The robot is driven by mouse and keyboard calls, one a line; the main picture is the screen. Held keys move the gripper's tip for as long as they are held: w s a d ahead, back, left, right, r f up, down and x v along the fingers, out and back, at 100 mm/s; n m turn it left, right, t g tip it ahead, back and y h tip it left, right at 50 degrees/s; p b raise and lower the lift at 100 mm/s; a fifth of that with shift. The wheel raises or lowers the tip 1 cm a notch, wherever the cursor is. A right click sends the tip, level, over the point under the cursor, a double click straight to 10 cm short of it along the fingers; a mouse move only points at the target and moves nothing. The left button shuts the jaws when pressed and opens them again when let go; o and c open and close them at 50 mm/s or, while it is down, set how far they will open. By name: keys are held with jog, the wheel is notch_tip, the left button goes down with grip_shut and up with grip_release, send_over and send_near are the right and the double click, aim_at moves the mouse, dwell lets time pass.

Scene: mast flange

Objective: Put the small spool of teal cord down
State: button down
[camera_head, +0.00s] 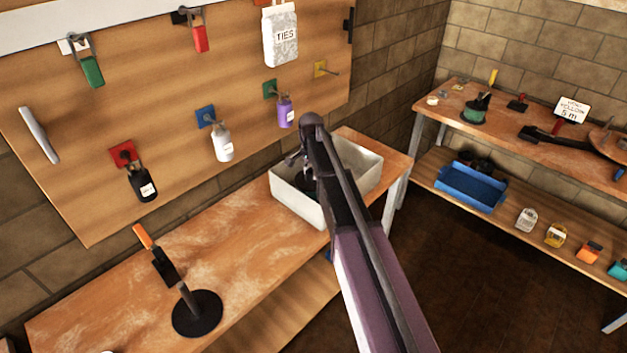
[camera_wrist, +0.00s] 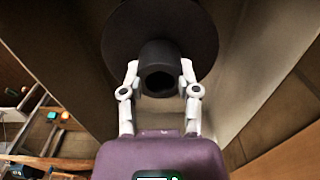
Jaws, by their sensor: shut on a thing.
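My gripper (camera_wrist: 160,84) is shut on the dark central tube of a spool (camera_wrist: 160,30), with one finger on each side. The spool's wide black flange shows beyond the fingers; any cord on it is hidden. In the head view my gripper (camera_head: 301,166) is at the white bin (camera_head: 297,207), with the dark spool largely hidden by the bin and my arm. I cannot tell whether the spool touches the bin's floor. Another spool, with teal cord (camera_head: 474,113), stands on the far bench.
The bin stands at the right end of the near bench (camera_head: 235,250). A black round stand (camera_head: 198,315) and an orange-handled tool (camera_head: 155,255) are on its left. A blue tray (camera_head: 470,187) is on the far lower shelf.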

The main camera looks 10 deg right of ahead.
jog(key=shift+f+b, duration=1)
jog(key=shift+f, duration=0.3)
jog(key=shift+f, duration=0.1)
jog(key=shift+c, duration=1.7)
grip_release()
jog(key=shift+r, duration=0.25)
notch_tip(320, 180, up, 12)
jog(key=p, duration=1.2)
jog(key=shift+f, duration=0.1)
jog(key=s+d+n, duration=0.1)
jog(key=s+n, duration=0.9)
jog(key=s, duration=1.9)
jog(key=shift+d+n, duration=0.4)
